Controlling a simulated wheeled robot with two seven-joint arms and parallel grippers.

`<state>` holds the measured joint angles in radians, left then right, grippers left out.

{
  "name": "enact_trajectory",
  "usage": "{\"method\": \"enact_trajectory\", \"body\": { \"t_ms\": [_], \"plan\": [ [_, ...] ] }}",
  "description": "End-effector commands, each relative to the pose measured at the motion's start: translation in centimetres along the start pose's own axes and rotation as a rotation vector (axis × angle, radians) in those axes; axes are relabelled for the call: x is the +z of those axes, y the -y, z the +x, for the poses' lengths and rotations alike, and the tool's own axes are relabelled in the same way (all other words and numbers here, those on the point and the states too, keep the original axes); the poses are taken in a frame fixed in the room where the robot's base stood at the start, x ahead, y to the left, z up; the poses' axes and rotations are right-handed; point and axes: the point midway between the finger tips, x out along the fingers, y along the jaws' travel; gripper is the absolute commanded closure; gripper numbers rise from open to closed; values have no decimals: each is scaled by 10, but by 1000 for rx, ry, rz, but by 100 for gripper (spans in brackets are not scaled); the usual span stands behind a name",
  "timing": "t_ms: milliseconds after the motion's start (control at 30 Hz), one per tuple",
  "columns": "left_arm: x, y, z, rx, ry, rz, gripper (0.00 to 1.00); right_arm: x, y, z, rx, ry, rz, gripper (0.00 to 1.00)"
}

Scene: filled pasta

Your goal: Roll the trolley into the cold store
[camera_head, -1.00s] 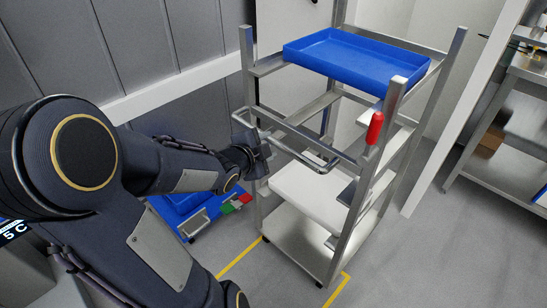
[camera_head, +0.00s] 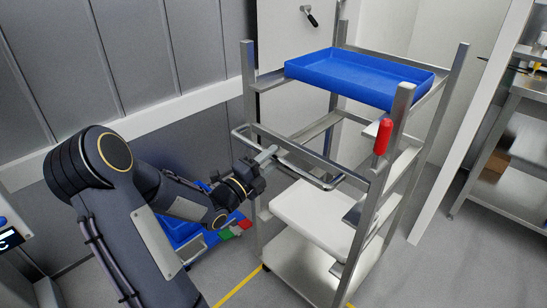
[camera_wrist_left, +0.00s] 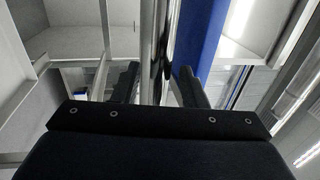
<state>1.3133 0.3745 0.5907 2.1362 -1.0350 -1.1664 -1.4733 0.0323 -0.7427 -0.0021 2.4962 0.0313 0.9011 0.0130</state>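The trolley (camera_head: 400,130) is a steel rack frame with a blue tray (camera_head: 360,75) on top, white boards on lower levels and a red grip (camera_head: 382,137) on its near right post. A horizontal push bar (camera_head: 318,179) runs across its near side. My left gripper (camera_head: 265,156) is at the left part of this bar. In the left wrist view its fingers (camera_wrist_left: 157,85) stand apart on either side of a shiny bar (camera_wrist_left: 157,40), with gaps visible. The cold store's pale door (camera_head: 285,35) with a black handle (camera_head: 309,17) is behind the trolley. My right gripper is out of view.
A blue crate (camera_head: 182,228) with red, white and green marks sits low at the trolley's left. A steel workbench (camera_head: 495,165) stands at the right, past a white upright edge (camera_head: 450,170). Yellow floor lines (camera_head: 240,288) run near the trolley's base.

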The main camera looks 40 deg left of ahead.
Motion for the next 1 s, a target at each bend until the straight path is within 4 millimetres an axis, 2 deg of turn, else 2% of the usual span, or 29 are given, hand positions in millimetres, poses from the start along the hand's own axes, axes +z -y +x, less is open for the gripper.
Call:
{"method": "enact_trajectory", "body": {
  "t_ms": [133, 400, 467, 700, 1000],
  "plan": [
    [0, 0, 12, -1, 1, -1, 61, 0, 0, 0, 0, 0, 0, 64],
    [0, 0, 14, 1, 1, -1, 61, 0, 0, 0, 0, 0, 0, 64],
    [0, 0, 14, 1, 1, -1, 67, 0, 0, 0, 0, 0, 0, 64],
    [0, 0, 14, 1, 1, -1, 98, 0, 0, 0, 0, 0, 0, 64],
    [0, -1, 15, 1, 0, -1, 100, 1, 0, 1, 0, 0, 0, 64]
  ]
}}
